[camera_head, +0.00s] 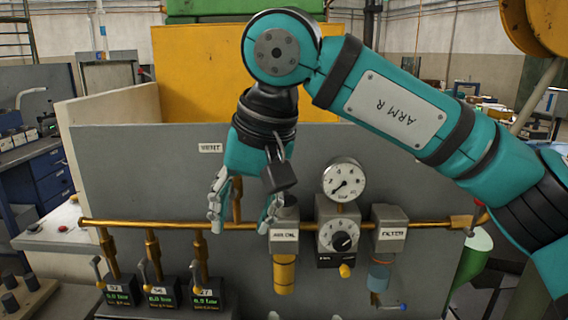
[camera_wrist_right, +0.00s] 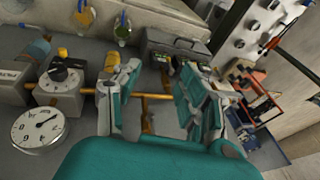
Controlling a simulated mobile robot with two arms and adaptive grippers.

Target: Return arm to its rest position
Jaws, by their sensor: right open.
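My right arm, labelled ARM R (camera_head: 395,108), comes in from the right and bends down at its teal joint in the head view. My left gripper is not in view.
A pressure gauge (camera_head: 343,180), a regulator knob (camera_head: 340,241) and a filter (camera_head: 388,250) are on the grey panel (camera_head: 140,175). A blue cabinet (camera_head: 52,175) stands left.

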